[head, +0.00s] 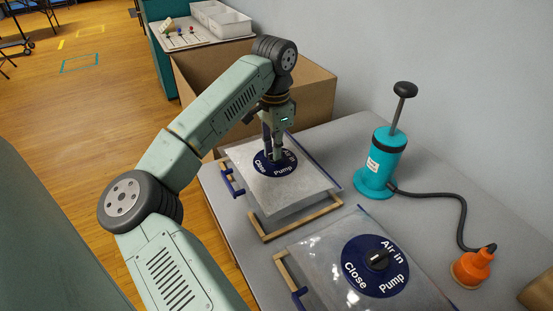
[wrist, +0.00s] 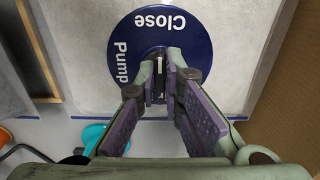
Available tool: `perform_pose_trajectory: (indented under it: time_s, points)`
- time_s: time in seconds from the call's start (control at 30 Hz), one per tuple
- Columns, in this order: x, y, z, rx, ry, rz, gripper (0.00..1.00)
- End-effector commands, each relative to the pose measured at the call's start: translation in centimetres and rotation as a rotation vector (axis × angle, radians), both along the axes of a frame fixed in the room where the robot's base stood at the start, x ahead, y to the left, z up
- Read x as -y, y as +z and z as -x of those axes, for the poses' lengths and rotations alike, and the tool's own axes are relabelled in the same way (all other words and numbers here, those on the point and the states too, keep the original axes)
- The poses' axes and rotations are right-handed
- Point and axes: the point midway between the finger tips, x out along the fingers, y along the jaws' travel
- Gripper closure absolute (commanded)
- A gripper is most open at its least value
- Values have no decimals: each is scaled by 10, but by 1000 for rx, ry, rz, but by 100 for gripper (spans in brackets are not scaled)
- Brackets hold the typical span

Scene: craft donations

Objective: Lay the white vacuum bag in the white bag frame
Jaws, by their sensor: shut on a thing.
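A pale, whitish vacuum bag (head: 285,194) with a round navy valve disc marked Close and Pump lies under my gripper (head: 273,156). In the wrist view the bag (wrist: 78,85) fills most of the picture. My gripper (wrist: 160,92) points down and is shut on the knob at the disc's middle; the fingers hide most of the knob. A wooden frame (head: 300,219) with a blue handle at its left shows past the bag's near edge. The bag is over this frame; whether it rests in it or hangs just above, I cannot tell.
A second pale bag (head: 325,262) with a navy disc and black knob lies nearer, by another wooden strip. A teal pump (head: 380,163) stands at right, its hose running to an orange nozzle (head: 472,267). A cardboard box (head: 318,87) is behind. Grey table is bare between.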

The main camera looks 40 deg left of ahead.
Motion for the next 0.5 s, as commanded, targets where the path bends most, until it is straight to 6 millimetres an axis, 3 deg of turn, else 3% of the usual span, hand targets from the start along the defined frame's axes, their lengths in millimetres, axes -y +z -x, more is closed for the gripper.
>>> perform_pose_trajectory:
  time_s: [0.33,0.5]
  points:
    - [0,-37,0,1,0,0,100]
    - [0,-39,0,2,-1,-1,100]
